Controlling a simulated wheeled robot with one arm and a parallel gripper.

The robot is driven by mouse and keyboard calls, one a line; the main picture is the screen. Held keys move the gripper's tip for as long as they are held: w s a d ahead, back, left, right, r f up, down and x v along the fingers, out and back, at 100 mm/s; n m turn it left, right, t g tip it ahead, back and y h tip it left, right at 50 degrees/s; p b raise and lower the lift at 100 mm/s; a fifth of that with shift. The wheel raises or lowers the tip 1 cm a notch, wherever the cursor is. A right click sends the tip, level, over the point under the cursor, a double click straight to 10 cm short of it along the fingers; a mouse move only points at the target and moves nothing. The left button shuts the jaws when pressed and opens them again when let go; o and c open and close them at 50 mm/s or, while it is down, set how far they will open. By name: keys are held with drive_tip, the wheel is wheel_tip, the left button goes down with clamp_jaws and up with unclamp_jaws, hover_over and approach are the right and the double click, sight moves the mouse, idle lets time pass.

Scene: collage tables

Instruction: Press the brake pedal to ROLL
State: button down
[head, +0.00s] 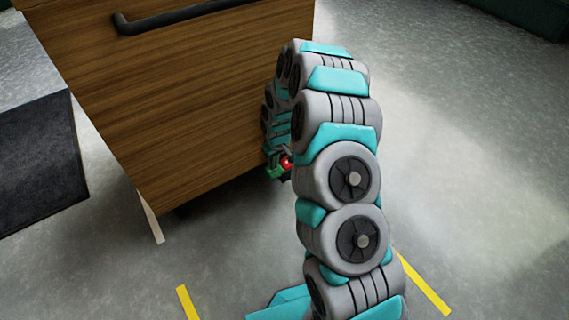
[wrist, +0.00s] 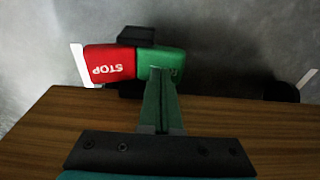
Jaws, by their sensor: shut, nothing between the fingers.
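The brake pedal has a red half marked STOP (wrist: 108,66) and a green half (wrist: 160,58); the lettering on the green half is mostly hidden. In the head view the red half (head: 287,162) and green half (head: 272,173) show small at the lower right edge of the wooden cart (head: 190,90), partly behind my arm. My gripper (wrist: 160,72) is shut and empty, its fingertips overlapping the green half in the wrist view. I cannot tell whether they touch it.
The cart has a black handle (head: 190,15) along its top. A dark caster (wrist: 283,91) shows at the right in the wrist view. A dark panel (head: 40,165) lies at the left. Yellow floor marks (head: 424,284) lie near my arm, and the grey floor at right is clear.

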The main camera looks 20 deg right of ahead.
wheel_tip(320, 180, up, 7)
drive_tip(key=p, duration=0.1)
idle(0.9)
idle(0.3)
drive_tip(key=s+a+r+g+p, duration=0.1)
drive_tip(key=s+r+p, duration=0.1)
drive_tip(key=s+r, duration=0.7)
drive_tip(key=s+a+r+p, duration=0.1)
drive_tip(key=s+r+p, duration=0.1)
drive_tip(key=s+r, duration=0.7)
drive_tip(key=s+r+m+g+p, duration=0.1)
drive_tip(key=s+r, duration=0.4)
drive_tip(key=s, duration=0.3)
drive_tip(key=s+d+r+m+p, duration=0.1)
drive_tip(key=s+r, duration=0.4)
drive_tip(key=s, duration=0.4)
drive_tip(key=s+d+r+m+g+p, duration=0.1)
drive_tip(key=s+r+p, duration=0.1)
drive_tip(key=s+r, duration=0.3)
drive_tip(key=s, duration=0.3)
drive_tip(key=shift+s+m+g+h, duration=0.2)
drive_tip(key=shift+m+g+h, duration=0.1)
